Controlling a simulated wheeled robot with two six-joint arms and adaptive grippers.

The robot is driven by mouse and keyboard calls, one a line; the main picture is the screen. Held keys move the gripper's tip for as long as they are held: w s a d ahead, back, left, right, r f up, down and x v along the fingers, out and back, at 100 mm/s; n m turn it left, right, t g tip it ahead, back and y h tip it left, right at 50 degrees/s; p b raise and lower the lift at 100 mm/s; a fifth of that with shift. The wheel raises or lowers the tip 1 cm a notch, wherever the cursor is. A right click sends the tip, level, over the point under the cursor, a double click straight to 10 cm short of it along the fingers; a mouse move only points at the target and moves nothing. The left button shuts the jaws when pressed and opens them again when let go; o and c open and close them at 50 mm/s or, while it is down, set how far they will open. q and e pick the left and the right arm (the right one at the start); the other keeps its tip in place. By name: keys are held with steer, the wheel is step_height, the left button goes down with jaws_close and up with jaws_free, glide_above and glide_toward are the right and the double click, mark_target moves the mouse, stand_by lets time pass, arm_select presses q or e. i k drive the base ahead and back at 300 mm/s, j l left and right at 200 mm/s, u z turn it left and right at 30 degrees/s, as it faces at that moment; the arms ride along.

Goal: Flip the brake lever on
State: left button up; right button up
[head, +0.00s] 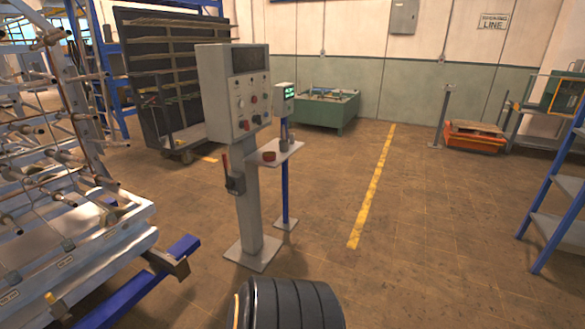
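The brake lever (225,167) has a red handle and stands nearly upright. It comes out of a dark box (235,184) on the left side of a grey pedestal (250,215). The pedestal carries a grey control cabinet (237,100) with a dark panel, knobs and buttons. Neither of my grippers is in view. I cannot tell from the lever's pose alone whether it is on or off.
A small shelf (283,152) with a red-brown round object (269,156) juts right of the pedestal. A blue post (285,190) stands beside it. A rack with pipes (60,190) and a blue beam (135,290) crowd the left. Floor (430,240) to the right is clear.

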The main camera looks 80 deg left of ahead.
mark_target(229, 185)
steer(key=u, duration=3.25)
